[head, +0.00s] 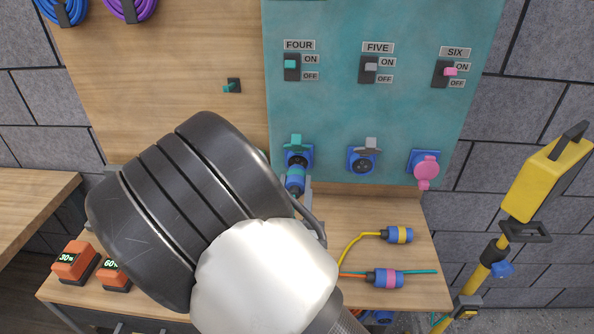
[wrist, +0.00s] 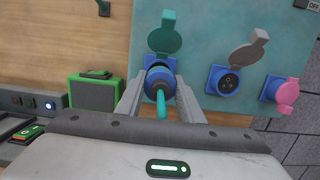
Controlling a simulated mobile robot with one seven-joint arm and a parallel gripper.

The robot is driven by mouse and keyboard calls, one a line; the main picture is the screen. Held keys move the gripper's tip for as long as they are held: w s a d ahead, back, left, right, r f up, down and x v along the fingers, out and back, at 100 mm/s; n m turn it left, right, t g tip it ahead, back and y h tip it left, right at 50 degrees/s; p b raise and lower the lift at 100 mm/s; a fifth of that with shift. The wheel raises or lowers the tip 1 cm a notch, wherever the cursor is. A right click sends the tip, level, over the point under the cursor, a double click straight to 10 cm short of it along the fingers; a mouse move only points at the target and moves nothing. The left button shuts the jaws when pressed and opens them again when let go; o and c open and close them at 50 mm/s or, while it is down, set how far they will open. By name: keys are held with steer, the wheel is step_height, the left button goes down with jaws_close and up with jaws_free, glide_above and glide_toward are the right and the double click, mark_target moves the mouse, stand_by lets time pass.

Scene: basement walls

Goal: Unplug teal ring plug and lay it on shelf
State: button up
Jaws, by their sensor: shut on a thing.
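My gripper (wrist: 160,88) is shut on the blue plug with a teal ring (head: 295,181), just in front of the socket under FOUR (head: 298,157). The socket's dark face shows above the plug in the head view, so the plug appears to be out of it; the gap is hard to judge. The socket's teal lid (wrist: 165,38) stands open above. A teal cord (wrist: 161,106) hangs from the plug toward the wrist camera. The wooden shelf (head: 425,247) lies below the panel. My arm hides its left-middle part in the head view.
A yellow stand (head: 530,180) is at right.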

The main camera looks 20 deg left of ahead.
steer(key=shift+r+v, duration=0.1)
steer(key=shift+v, duration=0.65)
steer(key=shift+r+v, duration=0.15)
steer(key=shift+v, duration=0.6)
